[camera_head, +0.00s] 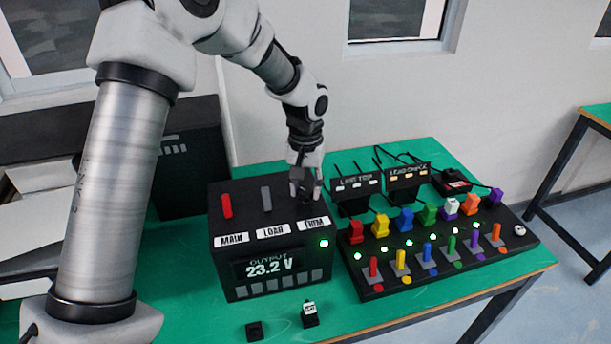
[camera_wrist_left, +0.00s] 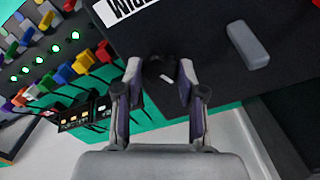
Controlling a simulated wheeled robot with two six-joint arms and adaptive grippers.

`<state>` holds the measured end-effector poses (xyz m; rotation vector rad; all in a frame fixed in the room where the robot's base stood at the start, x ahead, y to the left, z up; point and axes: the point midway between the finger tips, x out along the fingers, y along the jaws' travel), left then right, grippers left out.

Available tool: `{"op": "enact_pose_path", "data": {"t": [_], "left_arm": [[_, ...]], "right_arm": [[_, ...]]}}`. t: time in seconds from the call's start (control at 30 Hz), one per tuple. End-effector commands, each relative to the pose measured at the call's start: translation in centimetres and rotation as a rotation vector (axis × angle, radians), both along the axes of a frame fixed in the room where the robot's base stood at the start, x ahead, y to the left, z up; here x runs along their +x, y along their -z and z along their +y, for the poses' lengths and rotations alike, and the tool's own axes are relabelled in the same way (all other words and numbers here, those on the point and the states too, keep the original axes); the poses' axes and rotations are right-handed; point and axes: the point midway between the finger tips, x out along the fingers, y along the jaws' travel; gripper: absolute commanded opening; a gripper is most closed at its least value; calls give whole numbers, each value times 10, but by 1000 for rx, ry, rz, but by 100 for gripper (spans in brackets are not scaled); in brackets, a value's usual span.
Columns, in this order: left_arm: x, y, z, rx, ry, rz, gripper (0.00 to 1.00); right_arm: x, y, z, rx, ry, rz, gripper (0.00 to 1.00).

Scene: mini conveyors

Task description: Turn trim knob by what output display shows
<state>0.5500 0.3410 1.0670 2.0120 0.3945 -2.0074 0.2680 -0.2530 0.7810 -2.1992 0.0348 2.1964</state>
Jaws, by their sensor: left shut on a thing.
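The black power unit (camera_head: 226,277) stands on the green table, and its output display (camera_head: 268,267) reads 23.2 V. On its top are a red MAIN lever (camera_head: 226,206), a grey LOAD lever (camera_head: 266,199) and the TRIM label (camera_head: 314,223). My left gripper (camera_head: 303,192) points down over the top behind that label. It is shut on the black trim knob (camera_wrist_left: 158,66), which shows between the fingers in the wrist view and has a white mark. The fingers mostly hide the knob in the head view. My right gripper is not in view.
Right of the unit is a black panel (camera_head: 381,289) with coloured switches, coloured plugs and lit green lamps. Behind it stand the LAMP TOP (camera_head: 357,184) and LOAD CHECK (camera_head: 408,173) boxes with cables. Two small black pieces, one labelled (camera_head: 310,320), lie in front.

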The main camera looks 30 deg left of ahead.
Motion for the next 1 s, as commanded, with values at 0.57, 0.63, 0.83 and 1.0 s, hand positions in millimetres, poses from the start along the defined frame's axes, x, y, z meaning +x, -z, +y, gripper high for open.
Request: {"op": "enact_pose_path", "data": {"t": [0.57,0.63,0.83,1.0], "left_arm": [[-3,-1,0,-3,545,9,4],[-2,0,0,-3,611,9,4],[-3,0,0,-4,789,8,4],[-3,2,0,-4,913,10,4]], "right_arm": [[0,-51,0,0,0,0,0],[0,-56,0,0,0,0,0],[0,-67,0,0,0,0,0],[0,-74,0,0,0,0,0]]}}
